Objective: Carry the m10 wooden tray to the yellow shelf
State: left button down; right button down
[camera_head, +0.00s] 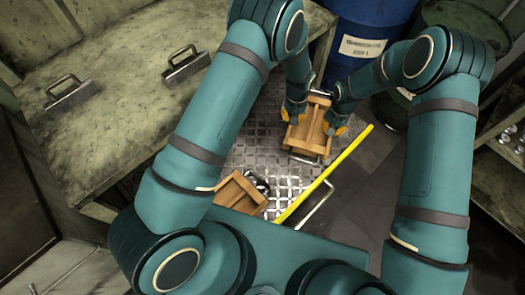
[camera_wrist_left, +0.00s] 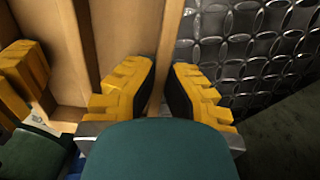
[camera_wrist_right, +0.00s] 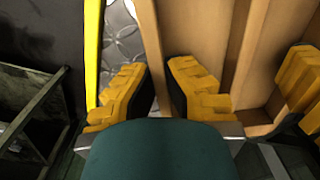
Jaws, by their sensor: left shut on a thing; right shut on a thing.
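A wooden tray (camera_head: 306,136) is held between my two grippers above the metal plate; its inside looks empty in the wrist views, and no m10 label is readable. My left gripper (camera_head: 290,113) is shut on its left side wall, which shows between the yellow fingers in the left wrist view (camera_wrist_left: 171,45). My right gripper (camera_head: 336,125) is shut on the opposite wall, seen between the fingers in the right wrist view (camera_wrist_right: 151,45). A yellow bar (camera_head: 325,174) runs diagonally nearby; I cannot tell whether it belongs to the yellow shelf.
A second wooden tray (camera_head: 238,190) with dark metal parts sits nearer me, partly hidden. A worn bench (camera_head: 120,110) with metal handles is at left. A blue drum (camera_head: 362,48) and green drum (camera_head: 462,25) stand behind. A shelf with small parts (camera_head: 508,145) is at right.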

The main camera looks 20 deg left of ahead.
pick_arm(q)
jog(key=shift+r, duration=0.1)
pick_arm(e)
jog(key=shift+f, duration=0.1)
dwell(0.3)
